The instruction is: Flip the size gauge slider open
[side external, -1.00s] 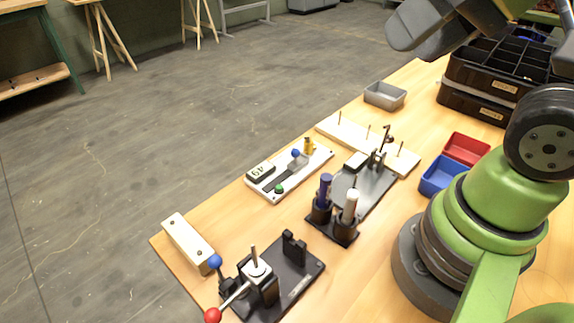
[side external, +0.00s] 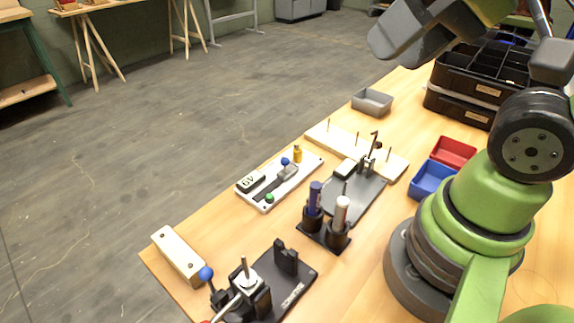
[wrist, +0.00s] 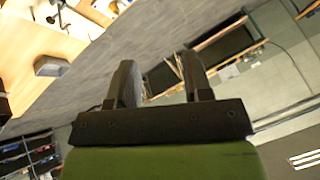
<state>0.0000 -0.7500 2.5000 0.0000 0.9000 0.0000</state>
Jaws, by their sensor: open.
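A white board (side external: 308,170) lies on the wooden table and looks like the size gauge. I cannot tell exactly how far along the slot the slider sits. My gripper (wrist: 158,75) shows in the wrist view with its two dark fingers apart and nothing between them. It is away from the board; the side view does not show its fingers.
A black stand with two upright cylinders (side external: 327,220) and a dark plate fixture (side external: 354,193) are nearby. A lever clamp (side external: 250,285), a wooden block (side external: 178,254), a pegged board (side external: 340,138), a grey tray (side external: 372,101), red and blue bins (side external: 433,181) and black organisers (side external: 475,80) surround it.

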